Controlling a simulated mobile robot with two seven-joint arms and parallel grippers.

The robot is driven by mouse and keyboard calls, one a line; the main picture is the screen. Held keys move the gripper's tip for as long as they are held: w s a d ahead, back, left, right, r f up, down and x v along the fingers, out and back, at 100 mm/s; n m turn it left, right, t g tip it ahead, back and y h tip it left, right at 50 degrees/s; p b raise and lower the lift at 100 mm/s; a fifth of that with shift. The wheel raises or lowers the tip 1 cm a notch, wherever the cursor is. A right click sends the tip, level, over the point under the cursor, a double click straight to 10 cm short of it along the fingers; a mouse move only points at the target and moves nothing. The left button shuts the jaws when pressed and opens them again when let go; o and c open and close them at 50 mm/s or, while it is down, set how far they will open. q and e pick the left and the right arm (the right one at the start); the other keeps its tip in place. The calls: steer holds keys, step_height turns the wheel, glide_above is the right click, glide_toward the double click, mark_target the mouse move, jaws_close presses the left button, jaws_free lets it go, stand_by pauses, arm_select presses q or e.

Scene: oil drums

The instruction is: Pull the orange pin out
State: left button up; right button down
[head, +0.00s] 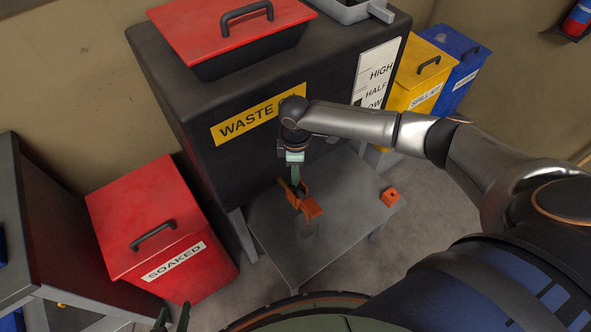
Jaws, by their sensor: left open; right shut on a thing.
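My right gripper (296,187) reaches down in front of the black waste tank (195,95), over a small grey table. It is shut on an orange piece (312,209), which I take to be the orange pin. The fingers and the steep view hide part of this piece, and I cannot tell whether it still sits in anything. My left gripper (173,319) is at the bottom edge, left of the middle, with only its fingertips showing. It is open and empty.
An orange block (390,197) with a dark hole lies on the right of the grey table (275,235). A red bin marked SOAKED (140,215) stands left. Yellow (418,75) and blue (462,60) bins stand at the back right. A red lid (235,25) tops the tank.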

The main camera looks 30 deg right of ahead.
steer(key=shift+r+p, duration=1.3)
steer(key=shift+r, duration=1.5)
